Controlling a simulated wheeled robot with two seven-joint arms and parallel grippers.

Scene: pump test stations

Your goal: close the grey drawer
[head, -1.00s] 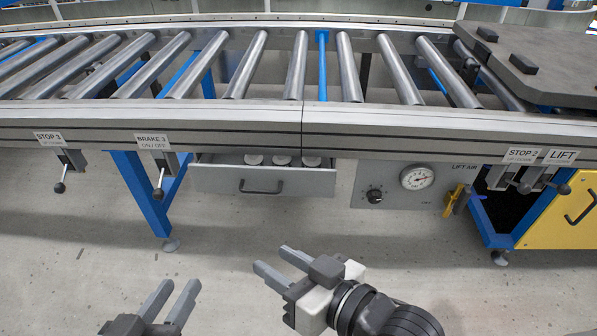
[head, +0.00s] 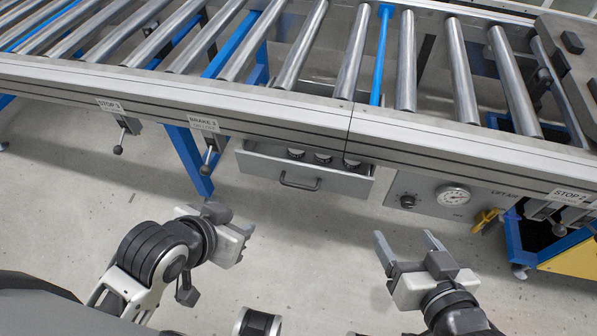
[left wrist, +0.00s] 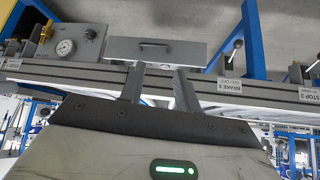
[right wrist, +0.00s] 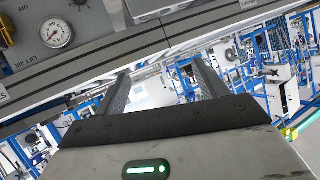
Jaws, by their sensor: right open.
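The grey drawer (head: 268,166) hangs under the roller conveyor and stands partly open in the head view. Its dark bar handle (head: 300,184) is on the front, and three round pale-and-dark items show inside. In the left wrist view the drawer front (left wrist: 190,52) lies beyond the fingertips, with a gap that I cannot measure. My left gripper (head: 243,236) is below and left of the drawer, its fingers apart and empty. My right gripper (head: 407,240) is open and empty, below and right of the drawer. Neither gripper touches the drawer.
The conveyor rail (head: 300,118) runs above the drawer. A lift air panel (head: 430,195) with a gauge is right of it. The brake 3 lever (head: 208,160) and a blue leg (head: 188,160) are left of it. The floor before the drawer is clear.

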